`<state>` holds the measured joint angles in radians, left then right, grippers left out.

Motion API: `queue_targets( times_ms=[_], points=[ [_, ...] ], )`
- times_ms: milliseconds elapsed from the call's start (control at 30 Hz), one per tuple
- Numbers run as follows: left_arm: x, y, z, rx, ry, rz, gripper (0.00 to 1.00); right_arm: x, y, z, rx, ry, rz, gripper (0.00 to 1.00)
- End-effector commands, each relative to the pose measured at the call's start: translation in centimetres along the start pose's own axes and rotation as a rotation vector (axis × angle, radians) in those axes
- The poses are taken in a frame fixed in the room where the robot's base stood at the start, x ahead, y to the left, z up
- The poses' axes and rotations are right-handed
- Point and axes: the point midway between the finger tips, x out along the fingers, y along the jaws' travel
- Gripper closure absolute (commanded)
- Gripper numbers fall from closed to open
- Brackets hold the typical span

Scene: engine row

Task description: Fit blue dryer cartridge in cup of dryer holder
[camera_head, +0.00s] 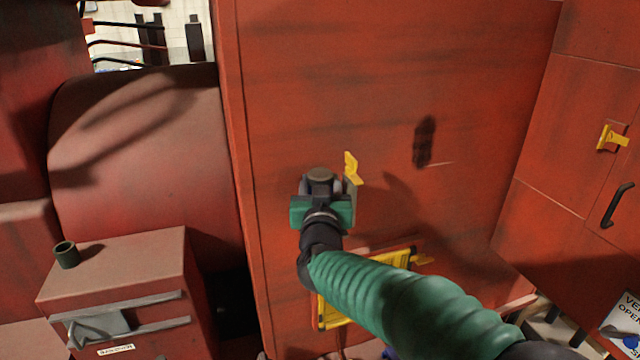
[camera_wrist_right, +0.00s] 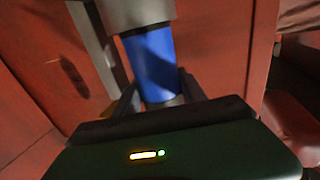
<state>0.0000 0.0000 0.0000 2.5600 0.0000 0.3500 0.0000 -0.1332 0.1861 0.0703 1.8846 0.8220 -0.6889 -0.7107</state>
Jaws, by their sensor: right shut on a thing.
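My right gripper (camera_head: 321,188) is shut on the blue dryer cartridge in front of a large red panel. In the right wrist view the blue cartridge (camera_wrist_right: 152,58) stands between the dark fingers (camera_wrist_right: 158,84), with a grey end part (camera_wrist_right: 138,13) above the blue. In the head view only its round grey-brown top (camera_head: 320,174) shows; my gripper hides the blue body. A small dark green open cup (camera_head: 66,256) stands at the left on a red box; I cannot tell whether it belongs to the dryer holder. My left gripper is not in view.
A grey bracket with a yellow lever (camera_head: 352,167) is close to the gripper's right side; I cannot tell if they touch. A yellow frame (camera_head: 329,314) lies below, partly behind my arm. The red box (camera_head: 130,270) has grey rails. A black handle (camera_head: 616,205) is at the right.

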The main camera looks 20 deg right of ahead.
Motion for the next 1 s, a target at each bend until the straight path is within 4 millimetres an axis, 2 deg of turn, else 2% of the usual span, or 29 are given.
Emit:
queue_targets(
  times_ms=[800,833,1000],
  points=[
    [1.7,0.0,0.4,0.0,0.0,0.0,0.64,0.0,0.0,2.1,0.0,0.001,0.0,1.0],
    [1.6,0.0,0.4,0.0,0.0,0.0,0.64,0.0,0.0,1.9,0.001,0.001,0.0,0.48],
    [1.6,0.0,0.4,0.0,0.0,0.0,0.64,0.0,0.0,1.9,0.001,0.001,0.0,0.26]
  ],
)
